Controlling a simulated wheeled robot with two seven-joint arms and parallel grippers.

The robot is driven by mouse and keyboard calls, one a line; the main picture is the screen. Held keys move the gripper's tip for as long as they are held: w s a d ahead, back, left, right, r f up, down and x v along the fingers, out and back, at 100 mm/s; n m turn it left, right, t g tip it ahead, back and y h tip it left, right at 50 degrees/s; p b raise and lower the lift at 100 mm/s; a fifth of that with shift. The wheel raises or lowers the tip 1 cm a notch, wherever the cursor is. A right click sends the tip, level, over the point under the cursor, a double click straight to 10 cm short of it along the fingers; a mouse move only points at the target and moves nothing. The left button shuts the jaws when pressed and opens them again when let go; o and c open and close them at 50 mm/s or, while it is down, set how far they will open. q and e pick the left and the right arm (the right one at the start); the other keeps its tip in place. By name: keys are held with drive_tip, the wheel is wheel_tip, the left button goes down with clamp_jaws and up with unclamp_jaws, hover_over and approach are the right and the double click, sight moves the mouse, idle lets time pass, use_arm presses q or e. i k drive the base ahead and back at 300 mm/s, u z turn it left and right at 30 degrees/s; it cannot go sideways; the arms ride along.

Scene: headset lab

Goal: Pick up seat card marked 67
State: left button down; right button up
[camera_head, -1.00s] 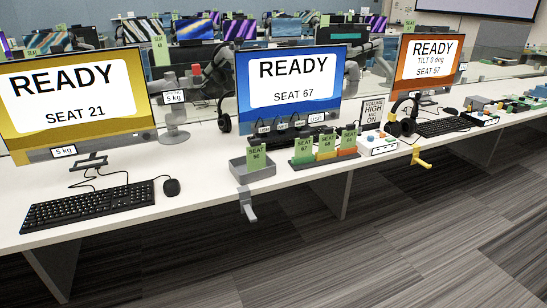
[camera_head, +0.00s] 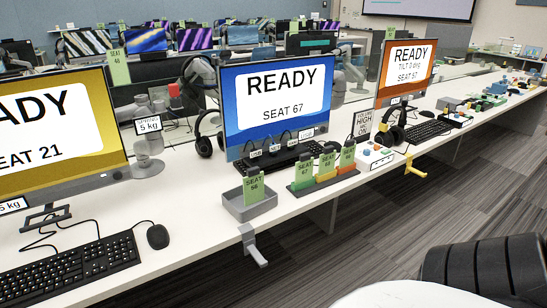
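The green seat card marked 67 (camera_head: 305,167) stands upright at the left end of a low card rack (camera_head: 323,183) on the long white desk. Two more green cards stand in the rack to its right, a middle card (camera_head: 327,162) and a right card (camera_head: 347,153); their numbers are too small to read surely. Another green card (camera_head: 253,188), seemingly marked 56, stands in a grey tray (camera_head: 233,207) left of the rack. Neither of my grippers is in view.
A blue monitor reading SEAT 67 (camera_head: 280,76) stands behind the rack. A grey hook (camera_head: 253,243) juts from the desk's front edge below the tray; a yellow one (camera_head: 414,171) is farther right. A small control box (camera_head: 376,155) sits right of the rack.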

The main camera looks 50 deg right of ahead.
sight(304, 168)
drive_tip(key=z, duration=0.6)
drive_tip(key=i, duration=0.85)
drive_tip(key=z, duration=0.85)
